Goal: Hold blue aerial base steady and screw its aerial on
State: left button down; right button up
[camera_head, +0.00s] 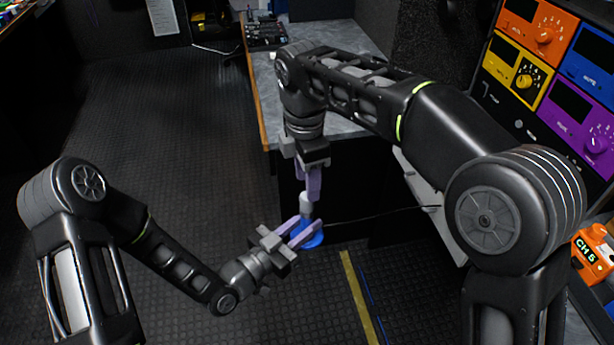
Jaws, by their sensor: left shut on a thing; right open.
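The blue aerial base (316,240) is a round blue piece in the middle of the head view, partly hidden by my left gripper. My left gripper (303,232) comes in from the lower left and is shut on the blue base. A pale grey cylindrical part (306,203) stands just above the base. My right gripper (313,193) points down from above, open, with its fingers close to this grey part. A thin dark line (385,214) runs from near the base to the right; I cannot tell whether it is the aerial or a cable.
A grey-topped bench (345,128) with a black device (266,32) stands behind. A rack of coloured modules (545,75) is at the upper right. An orange unit marked CH 6 (592,252) is at the right edge. The dark floor (150,120) at left is mostly clear.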

aim_at(307, 204)
jog(key=n, duration=0.7)
jog(key=shift+f, duration=3.95)
jog(key=shift+c, duration=0.4)
grip_shut()
